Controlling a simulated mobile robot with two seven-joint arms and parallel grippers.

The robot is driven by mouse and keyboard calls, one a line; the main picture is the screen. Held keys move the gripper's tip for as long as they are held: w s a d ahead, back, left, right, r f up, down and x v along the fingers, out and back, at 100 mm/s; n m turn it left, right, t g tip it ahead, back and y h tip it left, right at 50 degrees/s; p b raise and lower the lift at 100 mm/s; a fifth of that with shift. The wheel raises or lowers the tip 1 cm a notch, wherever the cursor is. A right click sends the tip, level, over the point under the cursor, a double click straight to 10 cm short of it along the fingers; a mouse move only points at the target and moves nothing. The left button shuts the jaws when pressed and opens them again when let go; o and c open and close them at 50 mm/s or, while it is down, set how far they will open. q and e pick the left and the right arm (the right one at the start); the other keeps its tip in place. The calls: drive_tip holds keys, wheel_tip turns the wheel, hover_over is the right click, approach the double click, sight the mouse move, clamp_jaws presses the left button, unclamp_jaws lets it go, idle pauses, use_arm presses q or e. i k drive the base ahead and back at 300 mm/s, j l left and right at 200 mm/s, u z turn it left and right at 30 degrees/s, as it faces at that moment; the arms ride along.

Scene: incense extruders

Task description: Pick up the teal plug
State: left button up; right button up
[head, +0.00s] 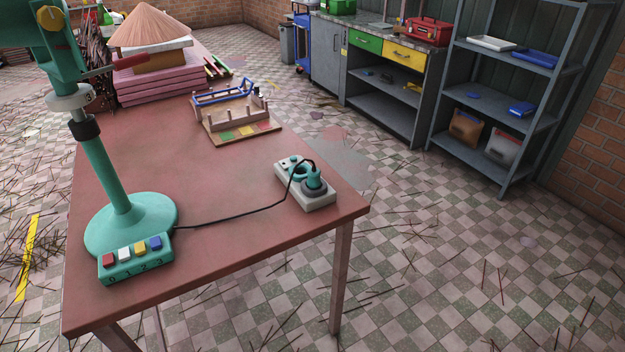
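A teal plug (314,179) stands upright in the right end of a pale power strip (310,201), near the right edge of the reddish table (230,272). A dark ring surrounds its lower part. A black cord runs from the plug over the strip and across the table to the teal machine's base (131,225). Whether the plug is fully seated cannot be told. Neither of my grippers is in view.
The machine's column and button panel (136,259) stand at the table's left. Behind are a wooden rack (240,135) and stacked pink boards (155,87). Shelves (512,98) stand far right. The table's front middle is clear. Sticks litter the tiled floor.

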sight(314, 181)
drive_tip(key=u, duration=0.65)
drive_tip(key=i+l+u, duration=0.1)
drive_tip(key=l+u, duration=0.65)
drive_tip(key=u, duration=0.2)
drive_tip(key=l+u, duration=0.25)
drive_tip(key=l, duration=0.2)
drive_tip(key=k+l+u, duration=0.2)
drive_tip(key=l, duration=0.25)
drive_tip(key=i+l, duration=0.05)
